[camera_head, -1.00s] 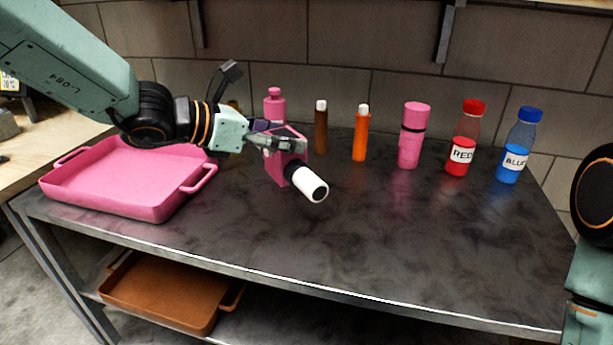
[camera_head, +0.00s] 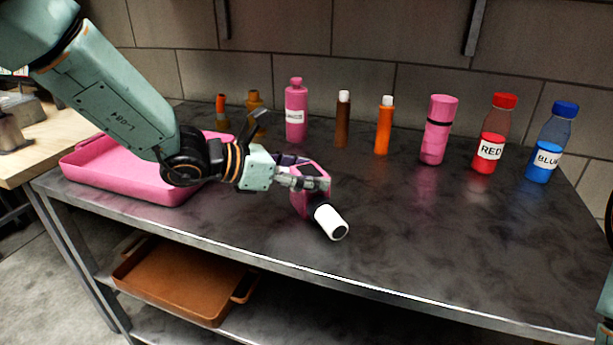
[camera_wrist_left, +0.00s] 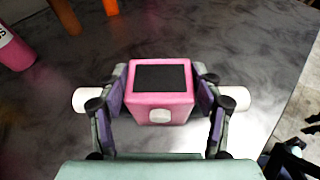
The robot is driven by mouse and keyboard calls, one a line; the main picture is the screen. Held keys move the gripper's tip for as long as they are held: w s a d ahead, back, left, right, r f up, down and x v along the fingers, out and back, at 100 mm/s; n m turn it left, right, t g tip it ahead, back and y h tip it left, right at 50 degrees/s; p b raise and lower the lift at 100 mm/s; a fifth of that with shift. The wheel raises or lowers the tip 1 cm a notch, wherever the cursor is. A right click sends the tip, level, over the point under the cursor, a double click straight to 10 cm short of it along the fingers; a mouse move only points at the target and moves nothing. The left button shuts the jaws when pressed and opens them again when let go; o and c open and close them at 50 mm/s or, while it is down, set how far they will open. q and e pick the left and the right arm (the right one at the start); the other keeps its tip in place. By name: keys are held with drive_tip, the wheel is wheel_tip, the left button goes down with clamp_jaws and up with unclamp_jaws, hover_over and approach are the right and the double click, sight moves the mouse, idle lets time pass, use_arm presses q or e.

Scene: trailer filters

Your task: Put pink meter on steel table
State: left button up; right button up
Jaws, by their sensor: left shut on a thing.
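The pink meter (camera_head: 303,206) is a small pink box with a white cylindrical end pointing to the front right. My left gripper (camera_head: 312,181) is shut on it at the steel table (camera_head: 420,240). In the left wrist view the meter (camera_wrist_left: 160,98) sits between the two fingers, its dark screen and a white knob facing the camera and white cylinders out at both sides. Whether its underside touches the table or hangs just above it I cannot tell. My right gripper is not in view.
A pink tray (camera_head: 110,180) stands at the left of the table. Along the back stand a pink bottle (camera_head: 296,115), brown and orange tubes (camera_head: 384,130), a pink cylinder (camera_head: 437,135), a red bottle (camera_head: 490,150) and a blue bottle (camera_head: 545,160). The front middle and right are clear.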

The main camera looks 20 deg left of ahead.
use_arm(q)
drive_tip(key=shift+w+d+r, duration=0.1)
drive_tip(key=shift+d, duration=0.1)
drive_tip(key=shift+s, duration=0.2)
drive_tip(key=o, duration=1.3)
drive_tip(key=shift+w+f, duration=0.15)
drive_tip(key=shift+f, duration=0.05)
drive_tip(key=shift+r, duration=0.1)
drive_tip(key=shift+r, duration=0.2)
drive_tip(key=p+v, duration=1)
drive_tip(key=v, duration=0.2)
